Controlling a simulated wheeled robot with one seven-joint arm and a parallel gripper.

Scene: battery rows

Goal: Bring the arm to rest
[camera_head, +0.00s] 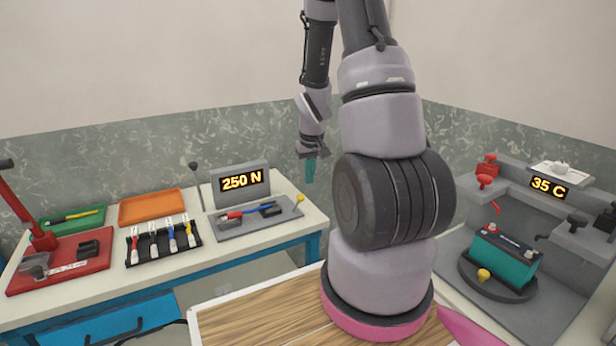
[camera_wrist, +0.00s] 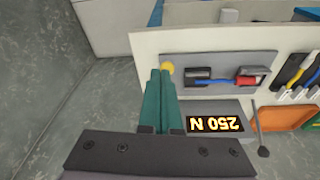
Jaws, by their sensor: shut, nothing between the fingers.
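My gripper (camera_head: 310,172) hangs from the raised arm in the head view, fingers pointing down, in the air near the right end of the left bench. Its two teal fingers are together and empty; they also show in the wrist view (camera_wrist: 160,80). In the wrist view the fingertips appear beside a yellow knob (camera_wrist: 167,68) on the grey test plate (camera_wrist: 228,58); I cannot tell the height gap. My arm's large lower links stand in the middle of the head view and hide part of the room behind.
The left bench (camera_head: 160,278) carries a 250 N display (camera_head: 242,182), an orange tray (camera_head: 152,206), a green tray (camera_head: 60,226), a rack of cable pieces (camera_head: 163,252) and a red press (camera_head: 70,262). At right, a teal battery (camera_head: 500,262) sits on a round plate below a 35 C display (camera_head: 548,187).

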